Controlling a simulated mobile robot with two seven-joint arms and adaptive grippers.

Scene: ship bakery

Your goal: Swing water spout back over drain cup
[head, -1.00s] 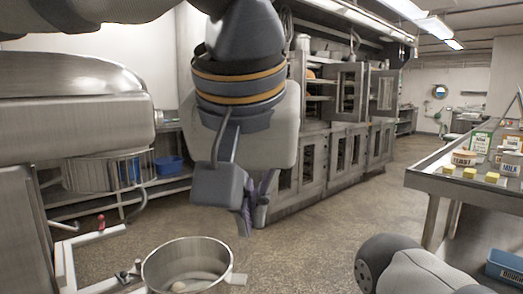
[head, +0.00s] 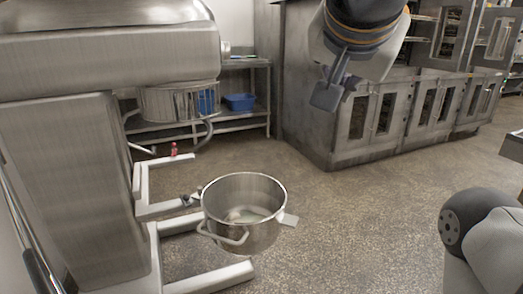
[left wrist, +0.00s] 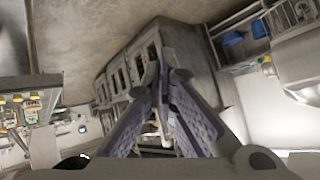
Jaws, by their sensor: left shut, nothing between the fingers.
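I cannot make out a water spout or a drain cup for certain in either view. A steel pot (head: 273,232) with side handles sits low beside the big steel mixer, with something pale inside. A small red-topped part (head: 174,150) stands on the white floor frame behind it. My left gripper shows in the left wrist view (left wrist: 163,74), its two purple fingers meeting at the tips with nothing between them. In the head view its arm hangs at the top right of centre, well above the floor, apart from the pot and mixer. My right gripper is out of view.
The steel mixer (head: 70,170) fills the left side, with a round cage (head: 172,102) under its head. White frame legs (head: 215,278) lie on the floor. Steel ovens (head: 305,120) stand behind my left arm. A blue bin (head: 240,101) sits on a shelf. Speckled floor is open at right.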

